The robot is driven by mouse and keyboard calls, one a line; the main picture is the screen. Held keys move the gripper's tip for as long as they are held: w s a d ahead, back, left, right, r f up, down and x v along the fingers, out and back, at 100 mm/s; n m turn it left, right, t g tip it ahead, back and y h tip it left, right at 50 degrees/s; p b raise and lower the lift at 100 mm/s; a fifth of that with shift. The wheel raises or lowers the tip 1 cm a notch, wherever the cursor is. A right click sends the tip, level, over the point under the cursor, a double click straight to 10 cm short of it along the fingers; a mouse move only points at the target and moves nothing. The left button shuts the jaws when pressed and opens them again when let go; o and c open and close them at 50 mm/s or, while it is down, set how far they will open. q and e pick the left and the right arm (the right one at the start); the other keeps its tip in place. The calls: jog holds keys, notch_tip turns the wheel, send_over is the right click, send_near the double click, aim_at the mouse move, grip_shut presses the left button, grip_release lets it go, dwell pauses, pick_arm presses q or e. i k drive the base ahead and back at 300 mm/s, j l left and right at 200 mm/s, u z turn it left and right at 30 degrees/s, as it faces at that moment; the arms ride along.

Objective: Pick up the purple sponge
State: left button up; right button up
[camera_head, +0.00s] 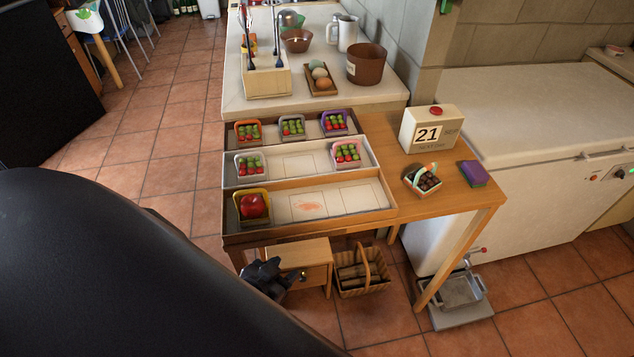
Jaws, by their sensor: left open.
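The purple sponge (473,174) lies flat near the right end of the wooden table (478,198), with a purple top and a darker side. It is right of a small basket of dark items and nothing covers it. My left gripper (268,277) is low at the front of the table, beside a small wooden drawer unit, far to the left of the sponge. It is open and apart from the sponge. My black arm fills the lower left of the view. My right gripper does not show.
Trays (375,197) with punnets of fruit fill the table's left part. A small basket (422,181) and a box marked 21 (429,130) stand near the sponge. A wicker basket (361,272) and a metal scale (459,291) are on the floor. A white chest freezer (539,120) stands behind right.

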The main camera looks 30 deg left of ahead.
aim_at(474, 174)
jog(key=i+l+u, duration=0.1)
jog(key=u, duration=0.35)
jog(key=l+u, duration=0.15)
jog(key=u, duration=0.3)
jog(key=i+l+u, duration=0.1)
jog(key=u, duration=0.4)
jog(key=l+u, duration=0.5)
jog(key=l, duration=0.9)
jog(key=k+l+u, duration=0.1)
jog(key=l, duration=0.35)
jog(key=k+l, duration=0.15)
jog(key=l, duration=0.35)
